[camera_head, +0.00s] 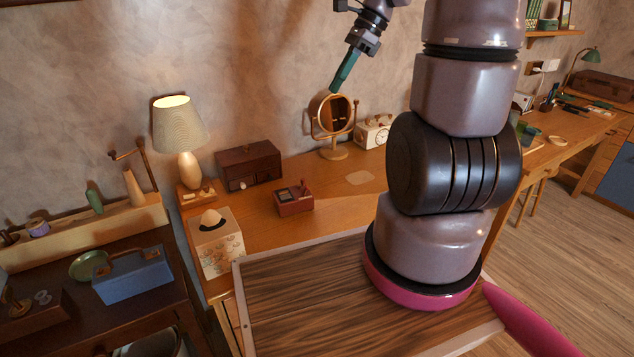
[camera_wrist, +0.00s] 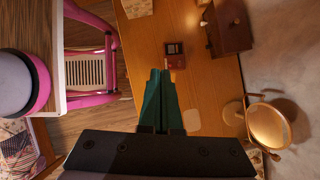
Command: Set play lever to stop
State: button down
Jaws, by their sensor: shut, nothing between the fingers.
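A small red-brown box (camera_head: 293,199) with a dark panel on top and a short upright lever (camera_head: 303,186) at its right back corner stands on the wooden desk. It is the likeliest holder of the play lever, but its markings are too small to read. The box also shows in the wrist view (camera_wrist: 175,55), just beyond my fingertips in the picture. My gripper (camera_head: 336,88) is high above the desk near the wall, apart from the box. Its teal fingers (camera_wrist: 160,73) are shut and empty, and point down.
The desktop around the red-brown box is mostly clear.

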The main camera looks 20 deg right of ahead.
jog(key=w+d+f+m+y, duration=0.1)
jog(key=d+f+m+y, duration=0.1)
jog(key=f+m, duration=0.3)
jog(key=w+d+f+m+y, duration=0.2)
jog(key=f+m, duration=0.4)
jog(key=f, duration=0.4)
jog(key=w+d+f+m+y, duration=0.1)
jog(key=d+f+m, duration=0.3)
jog(key=f, duration=0.3)
jog(key=shift+w+d+f+m+y, duration=0.3)
jog(key=shift+f+m+y, duration=0.1)
jog(key=shift+m, duration=0.4)
send_near(305, 191)
jog(key=x, duration=0.5)
jog(key=shift+w+a, duration=0.15)
jog(key=shift+a, duration=0.1)
